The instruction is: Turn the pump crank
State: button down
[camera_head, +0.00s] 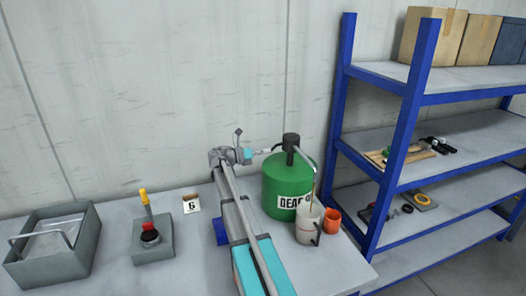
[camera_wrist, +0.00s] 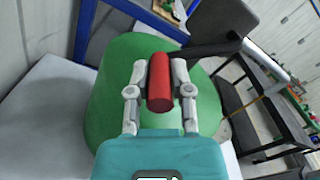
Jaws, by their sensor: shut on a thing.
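The green drum (camera_head: 285,186) stands on the bench with a label that reads "GEAR" and more that is partly hidden. A black pump head (camera_head: 291,141) sits on top, with a thin grey spout running down toward a white jug (camera_head: 309,228). In the wrist view, the red crank grip (camera_wrist: 159,85) lies between the two fingers of my gripper (camera_wrist: 160,84), with a finger on either side. A black crank arm (camera_wrist: 207,48) joins it to the pump head. My gripper (camera_head: 262,151) is shut on the red grip, left of the pump head in the head view.
An orange cup (camera_head: 332,222) stands right of the jug. A grey bin (camera_head: 52,247), a grey box with a yellow lever (camera_head: 150,236) and a "6" card (camera_head: 191,204) stand to the left. A blue-framed shelf (camera_head: 412,100) rises close on the right.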

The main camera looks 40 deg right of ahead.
jog(key=shift+s+a+f+n+b, duration=0.15)
jog(key=shift+s+f+n+b, duration=0.2)
jog(key=shift+n, duration=0.5)
jog(key=shift+s+a+f+n+b, duration=0.15)
jog(key=shift+s+f+n, duration=0.3)
jog(key=shift+n, duration=0.4)
jog(key=shift+r, duration=0.1)
jog(key=c, duration=0.5)
grip_release()
jog(key=shift+c, duration=0.2)
jog(key=v, duration=0.8)
jog(key=shift+s, duration=0.1)
